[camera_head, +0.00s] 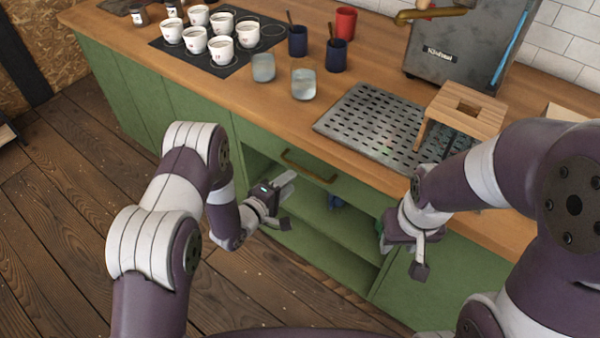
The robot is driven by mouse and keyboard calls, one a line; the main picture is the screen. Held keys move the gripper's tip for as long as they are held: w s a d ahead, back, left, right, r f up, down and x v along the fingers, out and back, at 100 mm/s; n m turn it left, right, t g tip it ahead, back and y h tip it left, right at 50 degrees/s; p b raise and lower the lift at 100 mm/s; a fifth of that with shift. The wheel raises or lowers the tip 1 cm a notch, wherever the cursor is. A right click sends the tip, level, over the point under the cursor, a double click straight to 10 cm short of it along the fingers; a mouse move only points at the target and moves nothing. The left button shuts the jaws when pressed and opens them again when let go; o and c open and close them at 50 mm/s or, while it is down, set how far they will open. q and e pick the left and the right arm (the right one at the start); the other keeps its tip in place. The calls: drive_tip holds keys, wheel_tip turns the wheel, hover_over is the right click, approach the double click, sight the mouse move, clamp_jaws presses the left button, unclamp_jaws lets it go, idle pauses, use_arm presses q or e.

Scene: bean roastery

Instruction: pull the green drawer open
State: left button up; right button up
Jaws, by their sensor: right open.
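The green drawer (352,187) sits under the wooden counter's front edge, and its front looks flush with the cabinet. Its brass bar handle (308,168) runs along the front. My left gripper (286,204) is open and empty, below and a little left of the handle, in front of the open shelves. It appears apart from the handle. My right gripper (404,258) is open and points downward, right of the drawer and in front of the cabinet. Part of it is hidden by its own wrist.
The counter (240,110) holds a dark mat with several white cups (194,40), dark blue cups (337,55), glasses (304,84), a red cup (345,22), a perforated metal tray (370,125), a wooden stand (470,105) and a grey machine (450,50). Open shelves (325,225) lie below the drawer.

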sight(302, 170)
use_arm(q)
drive_tip(key=x, duration=0.6)
drive_tip(key=shift+w, duration=0.3)
drive_tip(key=shift+f, duration=0.1)
clamp_jaws()
use_arm(e)
drive_tip(key=shift+w+a+f, duration=0.1)
